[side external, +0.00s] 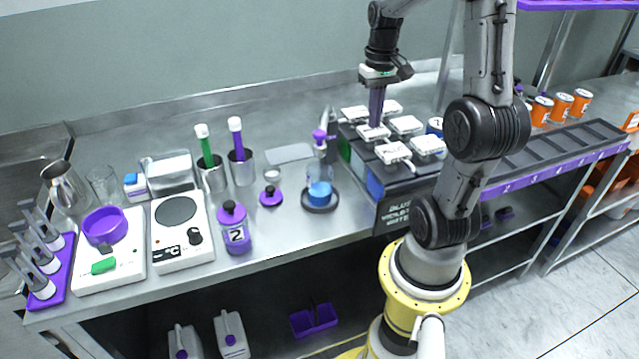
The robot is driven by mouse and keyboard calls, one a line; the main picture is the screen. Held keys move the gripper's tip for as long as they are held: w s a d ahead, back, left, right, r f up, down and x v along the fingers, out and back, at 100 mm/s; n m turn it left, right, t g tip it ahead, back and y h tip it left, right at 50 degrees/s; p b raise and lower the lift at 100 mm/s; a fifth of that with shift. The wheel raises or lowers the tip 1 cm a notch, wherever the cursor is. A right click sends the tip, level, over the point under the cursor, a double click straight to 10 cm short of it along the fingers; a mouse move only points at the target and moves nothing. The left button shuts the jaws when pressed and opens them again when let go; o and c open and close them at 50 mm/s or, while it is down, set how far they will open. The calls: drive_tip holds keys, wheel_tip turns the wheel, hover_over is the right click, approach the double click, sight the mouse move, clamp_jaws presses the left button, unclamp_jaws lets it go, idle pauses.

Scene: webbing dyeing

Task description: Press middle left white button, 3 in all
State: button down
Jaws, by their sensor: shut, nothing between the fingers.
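A dark box (377,205) with white rectangular buttons on its top stands at the right end of the near bench. The buttons form two columns of three. The middle left white button (367,134) is partly hidden behind my fingertips. My gripper (376,122) points straight down with its purple fingers shut and empty. Its tips are at or just above that button; I cannot tell whether they touch or press it. The back left button (354,113) and front left button (393,152) lie on either side of it. The right column includes the middle right button (406,125).
A clear dispenser with blue liquid (319,190) stands left of the box. A purple bottle marked 2 (234,230), a hotplate (180,250) and metal cups (241,168) are farther left. Orange cans (562,104) and a slotted rack (560,145) are on the right.

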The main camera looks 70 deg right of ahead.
drive_tip(key=shift+f, duration=1.05)
drive_tip(key=shift+r, duration=1.25)
